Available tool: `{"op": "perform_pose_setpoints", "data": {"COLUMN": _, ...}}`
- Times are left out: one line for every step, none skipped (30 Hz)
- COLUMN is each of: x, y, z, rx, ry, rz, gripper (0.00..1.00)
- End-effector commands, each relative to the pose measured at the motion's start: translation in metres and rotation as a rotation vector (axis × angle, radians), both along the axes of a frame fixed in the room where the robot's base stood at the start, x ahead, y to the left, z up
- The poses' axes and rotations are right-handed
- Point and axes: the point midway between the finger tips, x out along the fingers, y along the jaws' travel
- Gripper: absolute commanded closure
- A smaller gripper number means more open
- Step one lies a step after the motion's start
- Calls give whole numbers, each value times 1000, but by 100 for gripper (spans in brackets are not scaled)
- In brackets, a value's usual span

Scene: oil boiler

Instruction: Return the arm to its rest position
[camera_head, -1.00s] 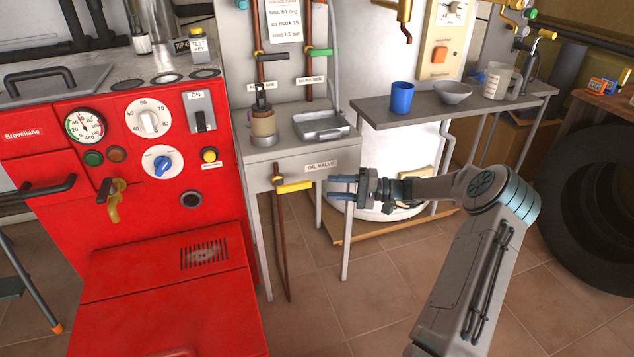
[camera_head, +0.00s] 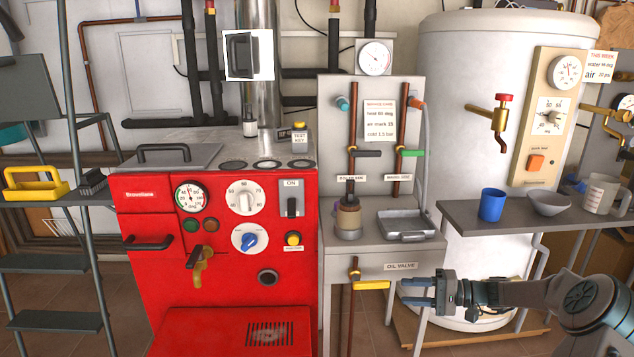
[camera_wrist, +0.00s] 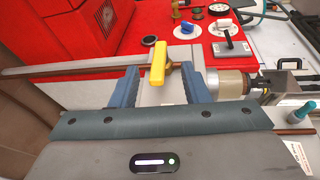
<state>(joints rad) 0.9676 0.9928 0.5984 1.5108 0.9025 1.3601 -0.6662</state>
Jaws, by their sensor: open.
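My gripper (camera_head: 418,291) is at the lower right in the head view, just right of the yellow oil valve lever (camera_head: 371,285). Its two blue fingers point left toward the lever and are apart, with nothing seen held. In the wrist view my gripper (camera_wrist: 164,88) shows its fingers spread wide, with the yellow lever (camera_wrist: 159,62) seen between and beyond them. I cannot tell the exact gap to the lever. My arm reaches in from the lower right corner.
The red boiler (camera_head: 220,260) stands left. A grey stand (camera_head: 345,262) holds a jar (camera_head: 348,218) and a metal tray (camera_head: 405,226). A shelf (camera_head: 470,215) above my arm carries a blue cup (camera_head: 492,204), a bowl (camera_head: 548,203) and a jug (camera_head: 601,194). The white tank (camera_head: 470,110) is behind.

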Motion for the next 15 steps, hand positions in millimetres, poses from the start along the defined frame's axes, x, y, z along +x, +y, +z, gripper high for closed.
{"op": "perform_pose_setpoints", "data": {"x": -6, "y": 21, "z": 26, "rx": -64, "ry": 29, "rz": 47, "gripper": 58}}
{"op": "perform_pose_setpoints", "data": {"x": -10, "y": 31, "z": 34, "rx": -104, "ry": 48, "rz": 70, "gripper": 58}}
{"op": "perform_pose_setpoints", "data": {"x": -17, "y": 44, "z": 44, "rx": -158, "ry": 75, "rz": 103, "gripper": 58}}
{"op": "perform_pose_setpoints", "data": {"x": -23, "y": 53, "z": 51, "rx": -198, "ry": 94, "rz": 122, "gripper": 58}}
{"op": "perform_pose_setpoints", "data": {"x": -28, "y": 61, "z": 58, "rx": -238, "ry": 112, "rz": 142, "gripper": 58}}
{"op": "perform_pose_setpoints", "data": {"x": -36, "y": 71, "z": 67, "rx": -292, "ry": 135, "rz": 167, "gripper": 58}}
{"op": "perform_pose_setpoints", "data": {"x": -42, "y": 78, "z": 74, "rx": -333, "ry": 149, "rz": 183, "gripper": 58}}
{"op": "perform_pose_setpoints", "data": {"x": -49, "y": 85, "z": 81, "rx": -373, "ry": 163, "rz": 199, "gripper": 58}}
{"op": "perform_pose_setpoints", "data": {"x": -57, "y": 93, "z": 91, "rx": -426, "ry": 181, "rz": 217, "gripper": 58}}
{"op": "perform_pose_setpoints", "data": {"x": -64, "y": 99, "z": 99, "rx": -468, "ry": 192, "rz": 229, "gripper": 58}}
{"op": "perform_pose_setpoints", "data": {"x": -70, "y": 104, "z": 106, "rx": -507, "ry": 203, "rz": 240, "gripper": 58}}
{"op": "perform_pose_setpoints", "data": {"x": -79, "y": 110, "z": 117, "rx": -560, "ry": 216, "rz": 253, "gripper": 58}}
{"op": "perform_pose_setpoints", "data": {"x": -87, "y": 114, "z": 124, "rx": -600, "ry": 223, "rz": 262, "gripper": 58}}
{"op": "perform_pose_setpoints", "data": {"x": -93, "y": 118, "z": 133, "rx": -639, "ry": 231, "rz": 270, "gripper": 58}}
{"op": "perform_pose_setpoints", "data": {"x": -103, "y": 123, "z": 143, "rx": -690, "ry": 238, "rz": 277, "gripper": 58}}
